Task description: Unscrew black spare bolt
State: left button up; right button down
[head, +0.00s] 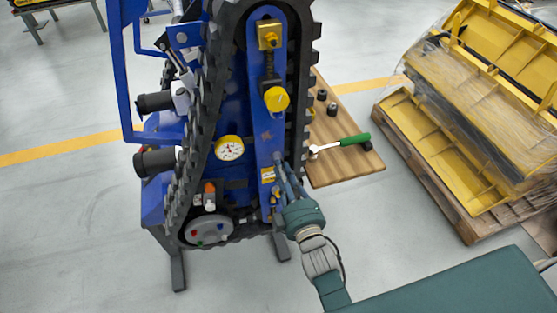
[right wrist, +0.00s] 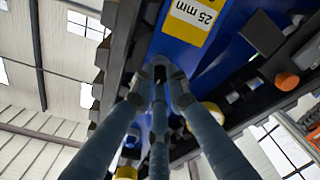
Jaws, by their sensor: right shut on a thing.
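A blue tracked carrier (head: 237,180) stands upright in the head view, with black tracks along its sides. My right gripper (head: 281,170) reaches up from below right to the carrier's blue front plate, beside a yellow label (head: 267,174). In the right wrist view my right gripper (right wrist: 160,82) has its fingers closed together at the blue plate, just below the yellow 25 mm label (right wrist: 193,14). A small dark piece, the black spare bolt (right wrist: 160,73), shows between the fingertips, mostly hidden by them. My left gripper is in neither view.
A wooden board (head: 345,165) right of the carrier holds a green-handled ratchet (head: 355,140) and several black sockets. Yellow parts (head: 485,80) are stacked on a pallet at the right.

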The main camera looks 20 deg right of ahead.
jog(key=shift+w+f, duration=0.1)
jog(key=shift+w, duration=0.05)
jog(key=n+b, duration=0.1)
jog(key=n, duration=0.8)
jog(key=shift+a, duration=0.2)
